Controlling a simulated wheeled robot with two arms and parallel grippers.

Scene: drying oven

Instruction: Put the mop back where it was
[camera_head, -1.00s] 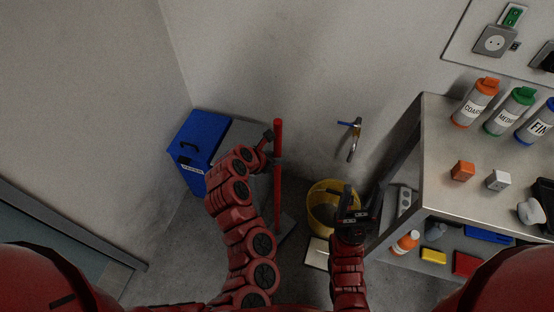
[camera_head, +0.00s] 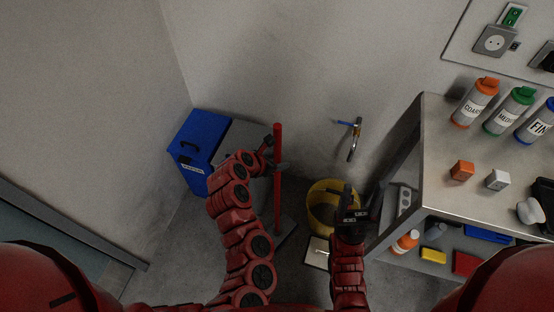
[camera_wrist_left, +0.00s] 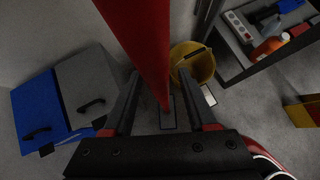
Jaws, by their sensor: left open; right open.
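The mop has a red handle (camera_head: 278,190) and stands nearly upright beside the blue bin. Its flat dark head (camera_head: 285,232) is low at the floor, partly hidden by my left arm. My left gripper (camera_head: 272,155) is open at the upper part of the handle. In the left wrist view, the red handle (camera_wrist_left: 148,40) runs down between the two spread fingers; I cannot tell whether either finger touches it. My right gripper (camera_head: 351,201) is open and empty, above the yellow bucket's right side.
A blue bin (camera_head: 196,143) with a grey neighbour stands left of the mop. The yellow bucket (camera_head: 320,212) is on the floor to the right. A metal table (camera_head: 450,150) with bottles, blocks and a lower shelf fills the right side. A tool (camera_head: 354,140) hangs on the wall.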

